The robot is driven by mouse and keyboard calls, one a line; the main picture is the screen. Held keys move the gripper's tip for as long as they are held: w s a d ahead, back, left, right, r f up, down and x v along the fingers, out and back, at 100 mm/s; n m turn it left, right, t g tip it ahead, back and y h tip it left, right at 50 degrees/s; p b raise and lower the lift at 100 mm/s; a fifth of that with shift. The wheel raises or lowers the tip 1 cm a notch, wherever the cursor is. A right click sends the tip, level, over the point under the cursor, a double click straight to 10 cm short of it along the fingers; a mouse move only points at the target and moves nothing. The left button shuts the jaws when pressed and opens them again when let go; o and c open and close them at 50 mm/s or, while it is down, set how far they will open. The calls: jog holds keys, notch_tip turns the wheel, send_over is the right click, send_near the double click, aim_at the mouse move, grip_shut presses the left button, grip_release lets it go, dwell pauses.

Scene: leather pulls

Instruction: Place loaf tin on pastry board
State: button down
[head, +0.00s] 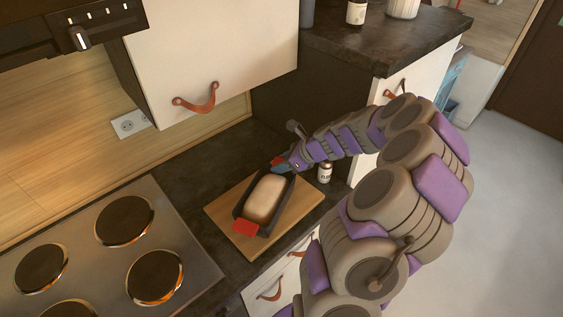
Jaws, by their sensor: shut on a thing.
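The loaf tin (241,212) is dark with red end grips and has a pale loaf in it. It appears over the wooden pastry board (226,220) on the dark counter. I cannot tell whether the tin touches the board or is just above it. My gripper (282,166) reaches in from the right and is shut on the tin's far end, at a red grip. The fingertips are small and partly hidden.
A small jar (324,172) stands just right of the board. A hob (120,255) with several burners lies to the left. A cupboard (212,60) with a leather pull hangs above the counter. A raised dark counter (385,40) holds jars.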

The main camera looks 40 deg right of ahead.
jog(key=w+f, duration=0.1)
jog(key=w+d+f+b, duration=0.1)
jog(key=w, duration=0.1)
jog(key=w+d+f+b, duration=0.1)
jog(key=f, duration=0.1)
jog(key=shift+w+d, duration=0.1)
jog(key=shift+w, duration=0.15)
jog(key=shift+r, duration=0.1)
jog(key=c, duration=0.6)
grip_release()
jog(key=shift+o, duration=0.2)
